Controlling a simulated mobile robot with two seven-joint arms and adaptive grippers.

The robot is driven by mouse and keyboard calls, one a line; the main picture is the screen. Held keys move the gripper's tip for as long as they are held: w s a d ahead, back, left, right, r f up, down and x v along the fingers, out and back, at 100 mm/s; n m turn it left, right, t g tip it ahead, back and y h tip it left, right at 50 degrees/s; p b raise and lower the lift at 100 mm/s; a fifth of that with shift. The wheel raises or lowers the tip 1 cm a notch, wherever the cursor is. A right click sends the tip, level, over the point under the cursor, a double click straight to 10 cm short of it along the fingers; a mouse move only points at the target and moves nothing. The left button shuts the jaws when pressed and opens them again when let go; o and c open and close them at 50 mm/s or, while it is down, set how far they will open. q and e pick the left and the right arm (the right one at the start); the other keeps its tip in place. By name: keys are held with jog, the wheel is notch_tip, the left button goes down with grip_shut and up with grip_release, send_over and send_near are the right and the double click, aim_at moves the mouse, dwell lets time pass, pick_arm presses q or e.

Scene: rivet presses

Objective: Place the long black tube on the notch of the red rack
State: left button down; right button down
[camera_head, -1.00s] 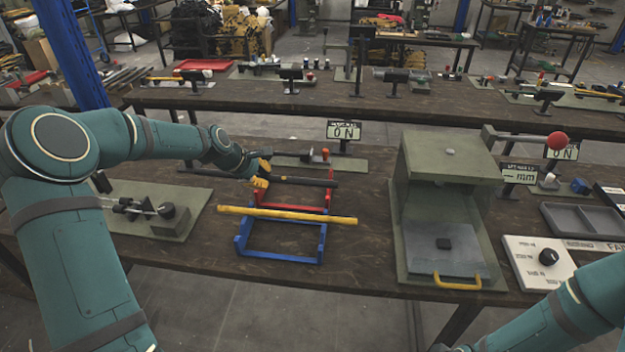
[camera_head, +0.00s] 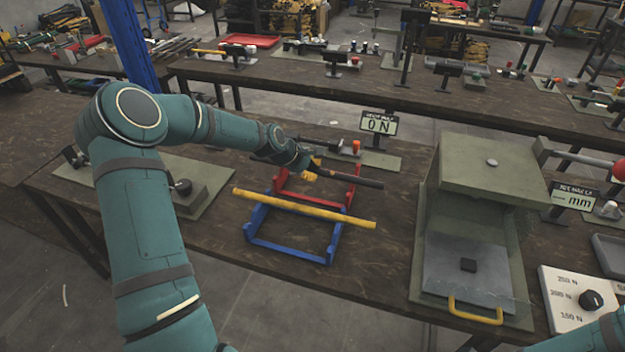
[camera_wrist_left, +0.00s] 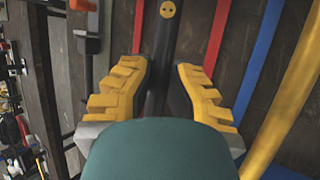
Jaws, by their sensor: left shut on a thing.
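The long black tube (camera_head: 362,181) is held in my left gripper (camera_head: 313,170), with its free end reaching right past the red rack (camera_head: 317,200). The tube passes over the rack's right side; I cannot tell if it touches the notch. In the left wrist view, the yellow fingers of the left gripper (camera_wrist_left: 160,95) stand on both sides of the black tube (camera_wrist_left: 165,45), which has a yellow round mark. A red rack bar (camera_wrist_left: 216,38) is to its right there. My left arm hides part of the rack's back. My right gripper is out of view.
A blue rack (camera_head: 290,250) stands in front of the red one, bearing a yellow tube (camera_head: 305,208). A green press (camera_head: 480,200) stands at the right. Bare table lies between rack and press.

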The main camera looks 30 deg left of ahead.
pick_arm(q)
notch_tip(320, 180, down, 4)
jog(key=shift+r+b, duration=0.15)
jog(key=shift+b, duration=0.15)
jog(key=c, duration=1.1)
grip_release()
jog(key=shift+r, duration=0.15)
jog(key=p+v, duration=0.2)
jog(key=v, duration=0.9)
jog(key=shift+s+r, duration=0.3)
jog(key=shift+a, duration=0.1)
